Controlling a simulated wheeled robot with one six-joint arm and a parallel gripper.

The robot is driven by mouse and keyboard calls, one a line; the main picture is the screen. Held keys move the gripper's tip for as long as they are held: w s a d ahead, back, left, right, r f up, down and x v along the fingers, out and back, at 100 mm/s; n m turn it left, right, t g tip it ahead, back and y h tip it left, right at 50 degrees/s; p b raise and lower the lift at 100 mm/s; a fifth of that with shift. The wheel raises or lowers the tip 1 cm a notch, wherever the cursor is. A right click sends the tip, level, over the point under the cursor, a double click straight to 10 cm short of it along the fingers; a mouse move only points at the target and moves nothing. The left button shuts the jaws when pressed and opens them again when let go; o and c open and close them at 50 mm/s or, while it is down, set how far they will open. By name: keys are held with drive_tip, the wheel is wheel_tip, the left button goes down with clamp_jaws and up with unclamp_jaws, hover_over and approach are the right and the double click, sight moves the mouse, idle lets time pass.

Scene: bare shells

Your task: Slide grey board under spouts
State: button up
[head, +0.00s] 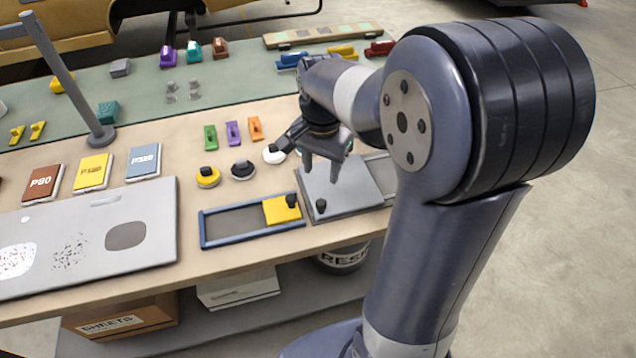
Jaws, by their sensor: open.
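A flat grey board (352,192) with a black knob (321,206) at its near left corner lies on the bench, at the left part of a grey frame that runs right behind my arm. My gripper (321,170) is open, with its fingers pointing down over the far left part of this board. I cannot tell how high above it the fingertips are. No spouts can be made out with certainty. A larger grey panel (150,225) with round patches lies at the left front.
A blue frame (224,229) with a yellow plate (276,212) lies left of the board. Round knobbed pieces in yellow (207,181), black (243,172) and white (272,158) stand behind it. A grey post (70,80) rises at the left.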

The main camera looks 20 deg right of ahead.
sight(321, 202)
wheel_tip(321, 202, down, 10)
drive_tip(key=shift+s+f, duration=0.15)
drive_tip(key=shift+c, duration=0.3)
clamp_jaws()
idle(0.4)
